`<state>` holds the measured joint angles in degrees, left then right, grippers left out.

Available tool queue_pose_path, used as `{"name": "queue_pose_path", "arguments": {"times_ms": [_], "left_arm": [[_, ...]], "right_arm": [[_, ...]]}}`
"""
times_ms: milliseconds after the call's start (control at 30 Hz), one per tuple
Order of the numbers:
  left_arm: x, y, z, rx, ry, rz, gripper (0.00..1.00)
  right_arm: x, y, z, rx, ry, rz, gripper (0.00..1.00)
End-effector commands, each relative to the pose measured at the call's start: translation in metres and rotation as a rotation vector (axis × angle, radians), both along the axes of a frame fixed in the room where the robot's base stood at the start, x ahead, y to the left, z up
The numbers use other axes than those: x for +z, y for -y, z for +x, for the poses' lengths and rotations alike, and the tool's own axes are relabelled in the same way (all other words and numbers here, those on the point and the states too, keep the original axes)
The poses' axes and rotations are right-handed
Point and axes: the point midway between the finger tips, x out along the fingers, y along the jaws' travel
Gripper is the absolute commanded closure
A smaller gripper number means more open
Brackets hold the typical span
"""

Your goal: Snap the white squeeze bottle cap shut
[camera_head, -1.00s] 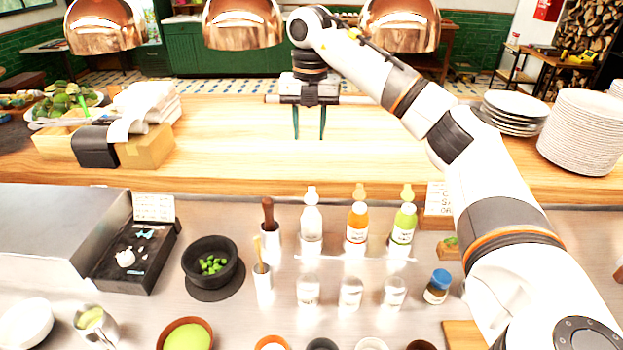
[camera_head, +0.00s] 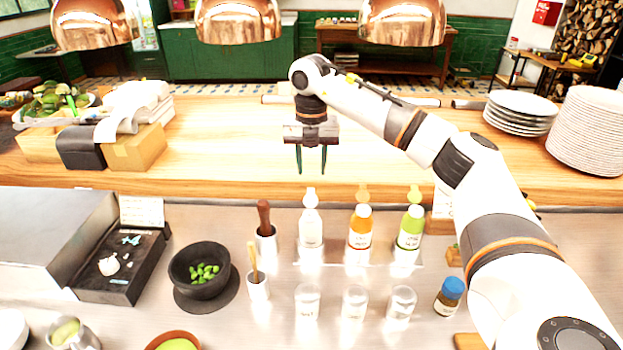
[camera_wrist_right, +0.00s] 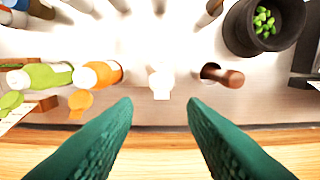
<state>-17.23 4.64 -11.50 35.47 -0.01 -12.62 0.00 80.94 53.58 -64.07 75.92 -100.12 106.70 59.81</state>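The white squeeze bottle (camera_head: 311,231) stands upright on the steel counter, leftmost of three bottles in a row. Its white cap (camera_head: 310,195) appears flipped open at the back of its top. In the right wrist view the bottle's cap (camera_wrist_right: 161,91) shows pale, ahead of the gap between the fingers. My right gripper (camera_head: 311,172) is open and empty, fingers pointing down, above and beyond the bottle near the wooden counter's edge. In the wrist view its green fingers (camera_wrist_right: 160,105) are wide apart. It touches no bottle. My left gripper is not in view.
Orange (camera_head: 360,232) and green (camera_head: 410,232) bottles with open caps stand to the right. A pestle (camera_head: 264,217) in a white holder stands close left. Clear bottles (camera_head: 354,302) stand in front. A dark mortar (camera_head: 200,274) is farther left. The wooden counter (camera_head: 230,160) has free room.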

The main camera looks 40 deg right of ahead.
Motion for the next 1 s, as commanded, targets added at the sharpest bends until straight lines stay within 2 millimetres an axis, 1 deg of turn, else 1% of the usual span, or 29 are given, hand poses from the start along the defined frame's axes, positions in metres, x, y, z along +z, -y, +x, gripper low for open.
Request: {"name": "queue_pose_path", "arguments": {"times_ms": [33,100,200,300,433,700,933,1000], "left_arm": [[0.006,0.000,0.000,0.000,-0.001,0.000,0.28],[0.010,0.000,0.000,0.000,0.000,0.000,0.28],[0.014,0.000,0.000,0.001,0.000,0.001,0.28],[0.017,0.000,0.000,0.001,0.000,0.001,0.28],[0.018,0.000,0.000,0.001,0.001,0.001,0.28],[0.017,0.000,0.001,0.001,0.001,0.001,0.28],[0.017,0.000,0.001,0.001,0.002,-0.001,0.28],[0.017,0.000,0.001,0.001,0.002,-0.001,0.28]], "right_arm": [[-0.009,0.001,-0.001,-0.001,-0.005,-0.001,0.62],[-0.021,0.001,-0.001,0.000,-0.004,-0.002,0.62],[-0.036,0.000,-0.001,0.000,-0.003,-0.001,0.62],[-0.046,0.000,0.000,0.000,-0.002,-0.001,0.62],[-0.053,0.000,0.000,0.001,0.000,0.000,0.62],[-0.055,0.000,0.000,0.001,0.001,-0.001,0.62],[-0.055,0.000,0.000,0.001,0.001,-0.001,0.99],[-0.055,0.000,0.000,0.000,0.001,-0.001,1.00]]}}
